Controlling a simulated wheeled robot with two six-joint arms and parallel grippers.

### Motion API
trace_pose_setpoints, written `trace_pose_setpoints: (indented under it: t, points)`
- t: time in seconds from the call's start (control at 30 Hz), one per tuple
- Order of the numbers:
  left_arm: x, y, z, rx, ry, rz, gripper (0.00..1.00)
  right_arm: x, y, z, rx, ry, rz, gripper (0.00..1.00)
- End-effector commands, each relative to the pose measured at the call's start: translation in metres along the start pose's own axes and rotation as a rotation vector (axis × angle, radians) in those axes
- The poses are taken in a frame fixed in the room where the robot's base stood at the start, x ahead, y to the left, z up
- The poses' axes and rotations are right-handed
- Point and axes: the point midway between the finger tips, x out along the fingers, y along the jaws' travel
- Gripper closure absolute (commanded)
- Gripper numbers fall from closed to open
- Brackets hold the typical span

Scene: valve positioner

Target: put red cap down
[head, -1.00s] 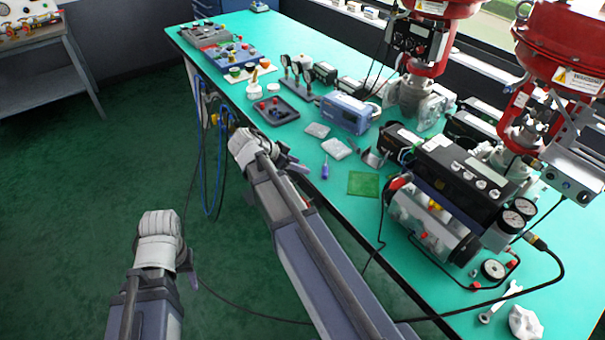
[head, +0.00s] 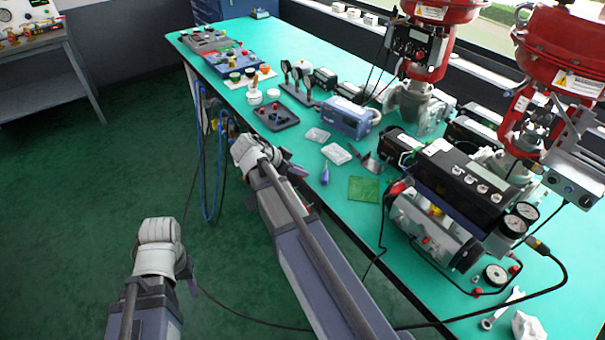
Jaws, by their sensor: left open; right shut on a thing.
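My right gripper (head: 290,166) is at the left edge of the green-topped bench, just in front of the dark tray (head: 289,122). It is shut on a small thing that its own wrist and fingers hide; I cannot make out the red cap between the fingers. The dark tray holds several small red and blue parts and lies flat on the bench. My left gripper (head: 192,278) is open and empty, low over the green floor, left of the bench and away from everything on it.
A blue-grey box instrument (head: 345,118), clear packets (head: 336,153), a blue screwdriver (head: 324,174) and a green square pad (head: 363,189) lie right of my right gripper. A valve positioner assembly (head: 440,205) fills the right. Blue cables (head: 208,160) hang at the bench's left edge.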

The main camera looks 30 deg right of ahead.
Motion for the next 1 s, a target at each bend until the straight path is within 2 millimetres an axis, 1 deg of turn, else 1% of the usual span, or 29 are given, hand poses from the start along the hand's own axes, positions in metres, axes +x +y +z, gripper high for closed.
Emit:
trace_pose_setpoints:
  t: [0.33,0.53,0.67,0.77,1.0]
  points:
    - [-0.001,0.0,0.0,0.0,0.0,0.0,0.5,-0.001,0.0,-0.001,0.0,0.0,0.0,1.0]
    - [-0.011,-0.001,0.001,0.0,0.0,0.0,0.5,-0.008,0.0,-0.008,0.0,0.0,0.0,1.0]
    - [-0.025,-0.002,0.001,0.0,0.0,0.0,0.5,-0.018,0.0,-0.018,0.0,0.0,0.0,1.0]
    - [-0.039,-0.004,0.002,0.0,0.0,0.0,0.5,-0.028,0.0,-0.028,0.0,0.0,0.0,1.0]
    - [-0.078,-0.007,0.005,-0.001,0.0,0.0,0.5,-0.055,0.0,-0.055,0.0,0.0,0.0,1.0]
